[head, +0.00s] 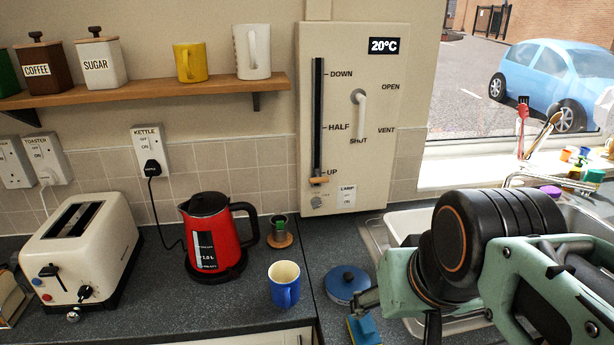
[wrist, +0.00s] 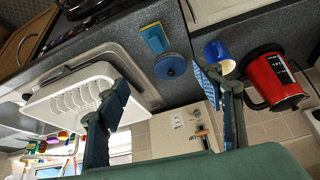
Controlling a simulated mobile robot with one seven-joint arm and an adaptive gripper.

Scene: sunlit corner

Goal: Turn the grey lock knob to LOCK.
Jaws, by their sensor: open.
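The grey lock knob (head: 316,202) is a small round knob at the lower left of the cream wall panel (head: 355,190), below the slider with the wooden handle (head: 319,181) and left of the LAMP switch (head: 347,196). Which way the knob points is too small to tell, and no LOCK marking is readable. In the wrist view the knob (wrist: 196,113) appears upside down, small and far beyond the fingers. My gripper (wrist: 160,82) is open and empty, its two fingers wide apart. It is over the counter and sink side, right of the panel in the head view, clear of the knob.
The lever (head: 360,105) sits higher on the panel.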

